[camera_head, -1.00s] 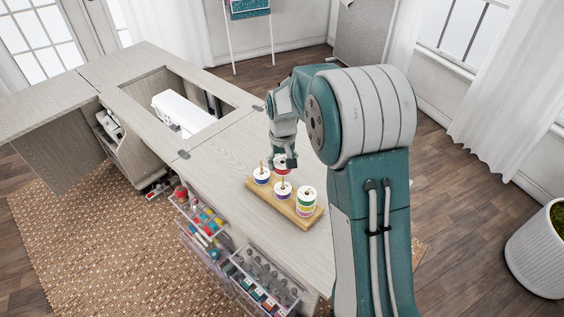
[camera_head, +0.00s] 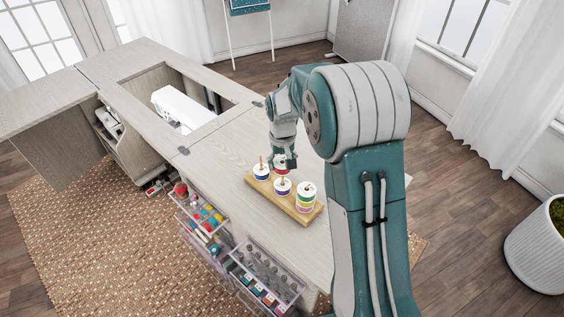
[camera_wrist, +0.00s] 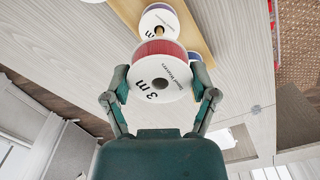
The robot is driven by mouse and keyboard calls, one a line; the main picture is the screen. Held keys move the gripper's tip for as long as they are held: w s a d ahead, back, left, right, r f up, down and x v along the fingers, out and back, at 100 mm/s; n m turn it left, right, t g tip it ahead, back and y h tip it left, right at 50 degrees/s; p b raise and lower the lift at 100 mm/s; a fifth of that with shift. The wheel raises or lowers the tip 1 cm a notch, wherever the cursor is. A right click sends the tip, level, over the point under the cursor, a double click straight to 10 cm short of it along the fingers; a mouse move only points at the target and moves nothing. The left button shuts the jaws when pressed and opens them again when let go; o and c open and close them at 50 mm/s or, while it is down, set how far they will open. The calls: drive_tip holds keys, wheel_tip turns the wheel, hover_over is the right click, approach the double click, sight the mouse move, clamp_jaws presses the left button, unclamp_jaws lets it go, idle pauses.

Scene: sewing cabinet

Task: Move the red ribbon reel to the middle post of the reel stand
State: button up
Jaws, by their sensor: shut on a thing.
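The red ribbon reel (camera_wrist: 160,78), with white faces marked "3 m", is between the two fingers of my gripper (camera_wrist: 161,88), which is shut on it. In the head view, the gripper (camera_head: 283,160) holds the reel (camera_head: 281,169) just behind the middle post; its exact height is unclear. The wooden reel stand (camera_head: 285,204) lies on the cabinet top. Its left post carries a white-faced blue reel (camera_head: 261,173). Its middle post carries a white-faced purple reel (camera_head: 282,187), with the post tip showing above. A stack of coloured reels (camera_head: 305,197) is on the right post.
The pale cabinet top (camera_head: 225,150) is clear around the stand. Open drawers with thread spools (camera_head: 204,218) and bobbins (camera_head: 264,275) jut out at the front edge. A white sewing machine (camera_head: 180,112) sits in the recess at the left.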

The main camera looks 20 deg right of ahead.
drive_tip(key=shift+f, duration=1.4)
drive_tip(key=o, duration=0.9)
drive_tip(key=shift+c, duration=0.2)
wheel_tip(320, 180, up, 12)
drive_tip(key=shift+f, duration=0.1)
